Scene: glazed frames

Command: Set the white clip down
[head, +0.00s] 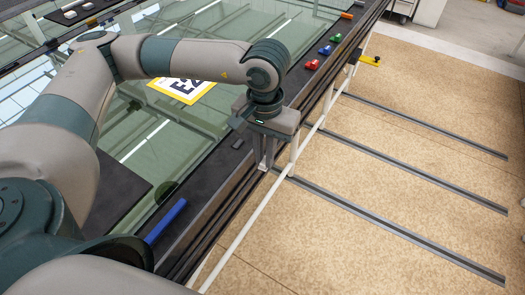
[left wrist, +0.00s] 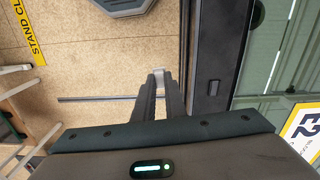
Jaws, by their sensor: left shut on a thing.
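My left gripper (head: 265,164) is shut and points down beside the dark edge of the glazed frame and its white rail. In the left wrist view my left gripper (left wrist: 158,84) has a small pale clip (left wrist: 158,75) between its fingertips, which looks like the white clip. It is held over the gap beside the frame's edge, with the tan floor below. My right gripper is not in view.
Red (head: 312,64), green (head: 325,50) and blue (head: 336,38) clips lie on the dark border (head: 295,88), with an orange one (head: 346,15) farther back. A yellow piece (head: 369,61) sticks out from the rail. A blue bar (head: 166,222) lies nearer. The border between is mostly clear.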

